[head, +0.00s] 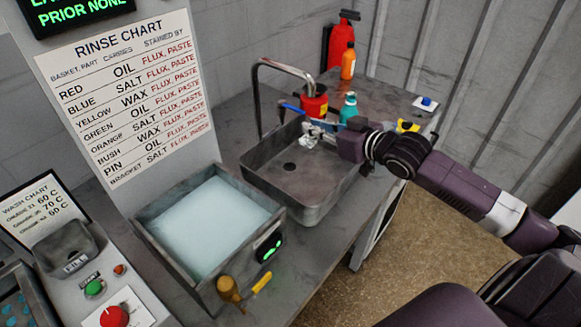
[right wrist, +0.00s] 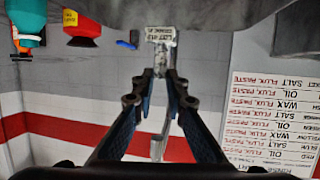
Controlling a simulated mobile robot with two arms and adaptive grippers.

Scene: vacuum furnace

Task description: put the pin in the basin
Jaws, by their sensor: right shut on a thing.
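The basin (head: 262,178) is a grey metal sink with a dark drain, set in the bench at the middle of the head view. My right gripper (head: 318,128) reaches in from the right over the basin's far right part. It is shut on a small pale metal piece, apparently the pin (head: 309,140), held above the basin floor. My left gripper is not in view.
A tall faucet (head: 257,95) stands behind the basin. A red container (head: 314,104), a teal bottle (head: 348,108) and an orange bottle (head: 348,63) stand close behind my gripper. A liquid-filled tank (head: 272,212) sits left of the basin. The basin's middle is clear.

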